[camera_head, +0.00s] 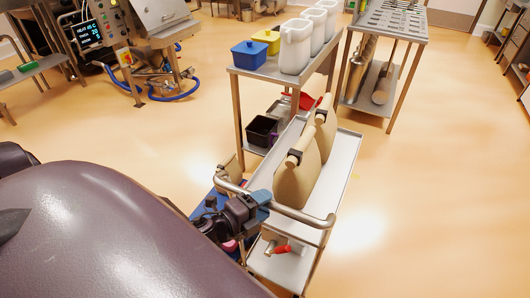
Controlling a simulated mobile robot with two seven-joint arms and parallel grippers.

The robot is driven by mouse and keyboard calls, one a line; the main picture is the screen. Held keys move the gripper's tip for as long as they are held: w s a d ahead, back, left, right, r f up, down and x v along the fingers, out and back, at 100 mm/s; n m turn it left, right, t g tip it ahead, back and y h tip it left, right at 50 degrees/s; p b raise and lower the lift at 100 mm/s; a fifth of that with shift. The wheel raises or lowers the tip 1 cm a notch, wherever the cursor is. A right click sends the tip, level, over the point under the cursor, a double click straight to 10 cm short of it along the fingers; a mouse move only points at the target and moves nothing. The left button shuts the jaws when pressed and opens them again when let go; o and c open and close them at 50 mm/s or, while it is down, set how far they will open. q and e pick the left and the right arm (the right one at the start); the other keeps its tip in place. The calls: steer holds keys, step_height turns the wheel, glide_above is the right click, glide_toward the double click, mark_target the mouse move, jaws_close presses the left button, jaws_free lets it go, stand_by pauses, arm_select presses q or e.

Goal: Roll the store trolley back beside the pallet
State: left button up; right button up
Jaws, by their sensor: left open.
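The store trolley (338,172) is a steel cart with a pale top tray, a lower shelf and a tubular push handle (300,215) at its near end. Two tan sacks with dark clips, one nearer (296,178) and one farther (325,128), stand upright on its top. My left gripper (263,199) is open at the left part of the handle; I cannot tell whether its fingers touch the bar. A blue surface (200,190), perhaps the pallet, shows low to the left of the trolley, mostly hidden by the trolley and my arm. My right gripper is not in view.
A steel table with a blue tub (249,54), a yellow tub (267,38) and white jugs (295,47) stands just beyond the trolley. A slotted rack (390,22) stands farther right. A machine with blue hoses (178,90) is at upper left. The floor right of the trolley is clear.

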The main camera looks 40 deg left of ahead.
arm_select(q)
steer(key=b+v, duration=0.1)
steer(key=v, duration=0.8)
steer(key=shift+s, duration=0.35)
steer(key=shift+a, duration=0.1)
